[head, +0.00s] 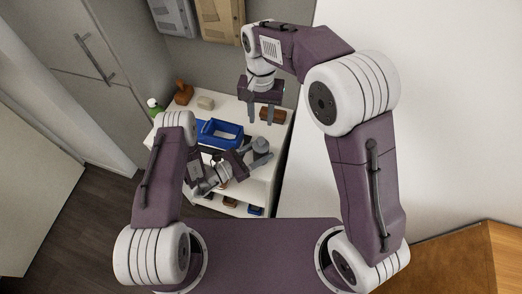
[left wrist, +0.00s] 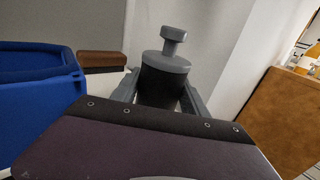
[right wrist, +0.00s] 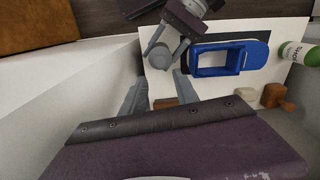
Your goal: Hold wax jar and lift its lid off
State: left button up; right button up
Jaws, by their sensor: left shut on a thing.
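The wax jar (left wrist: 163,84) is dark and upright, with a grey lid (left wrist: 166,61) topped by a round knob. My left gripper (head: 247,159) is shut on the jar's body, one finger on each side, below the lid. In the head view the grey lid (head: 261,145) shows from above, at the shelf's right part. The lid and knob (right wrist: 158,55) also show in the right wrist view, beyond the fingers. My right gripper (head: 262,118) is open and empty, pointing down, behind the jar in the head view and apart from it. The lid sits on the jar.
A blue open-topped basket (head: 220,133) stands left of the jar on the white shelf top (head: 222,107). A brown brush-like block (head: 272,115) lies near the right gripper. A green bottle (head: 154,105), brown objects (head: 183,93) and a pale block (head: 205,103) stand farther left. A white wall rises at right.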

aim_at(261, 140)
pick_arm(q)
jog(key=shift+f, duration=0.1)
pick_arm(e)
jog(key=o, duration=0.9)
jog(key=shift+m, duration=0.9)
pick_arm(q)
jog(key=shift+s, duration=0.1)
pick_arm(e)
notch_tip(261, 140, down, 13)
jog(key=m, duration=0.7)
jog(key=shift+r+m, duration=0.2)
jog(key=shift+m, duration=0.1)
